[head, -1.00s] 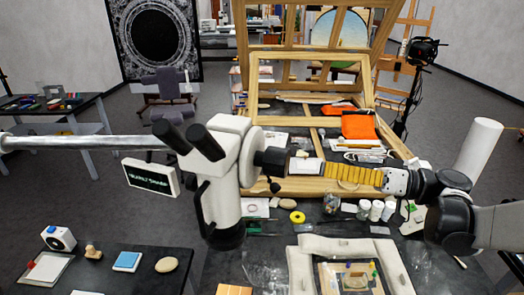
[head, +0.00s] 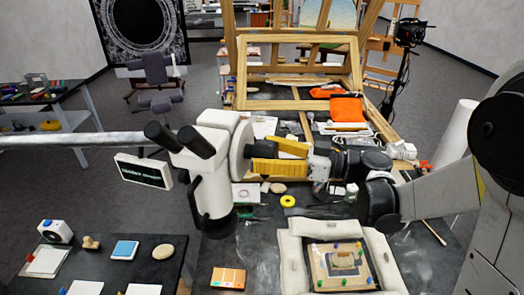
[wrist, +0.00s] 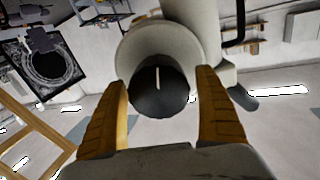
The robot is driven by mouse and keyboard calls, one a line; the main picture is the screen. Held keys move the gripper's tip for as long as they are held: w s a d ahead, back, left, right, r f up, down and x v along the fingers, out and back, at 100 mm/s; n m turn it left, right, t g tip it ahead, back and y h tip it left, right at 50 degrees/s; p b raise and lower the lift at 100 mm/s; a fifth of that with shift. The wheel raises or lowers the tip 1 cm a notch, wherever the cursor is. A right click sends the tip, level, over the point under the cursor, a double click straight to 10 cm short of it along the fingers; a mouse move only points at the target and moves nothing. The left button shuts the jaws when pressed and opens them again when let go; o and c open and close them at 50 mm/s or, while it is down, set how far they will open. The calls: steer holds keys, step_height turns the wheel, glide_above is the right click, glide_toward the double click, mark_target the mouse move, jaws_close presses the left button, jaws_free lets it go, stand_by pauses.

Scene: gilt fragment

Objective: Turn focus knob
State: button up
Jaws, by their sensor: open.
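The focus knob (wrist: 160,98) is a dark round knob with a white line on its face, the line standing nearly upright in the wrist view. It sits on the side of a white microscope (head: 212,190) with twin black eyepieces, held on a grey horizontal boom. My gripper (head: 264,154) is open, its yellow ridged fingers reaching to the knob's side of the microscope. In the wrist view my gripper (wrist: 164,82) has one finger on each side of the knob, with gaps visible.
A small labelled screen (head: 143,171) hangs left of the eyepieces. Below lies a padded frame (head: 292,262) around a gilt fragment (head: 342,264). A wooden easel (head: 240,75) stands behind. A dark side table (head: 110,268) with small items is at lower left.

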steer(key=shift+a, duration=0.15)
steer(key=c, duration=1.2)
steer(key=shift+w+f+m+b, duration=0.1)
steer(key=shift+f+m+b, duration=0.05)
steer(key=shift+m+b, duration=0.45)
steer(key=shift+m, duration=0.9)
steer(key=o, duration=1.2)
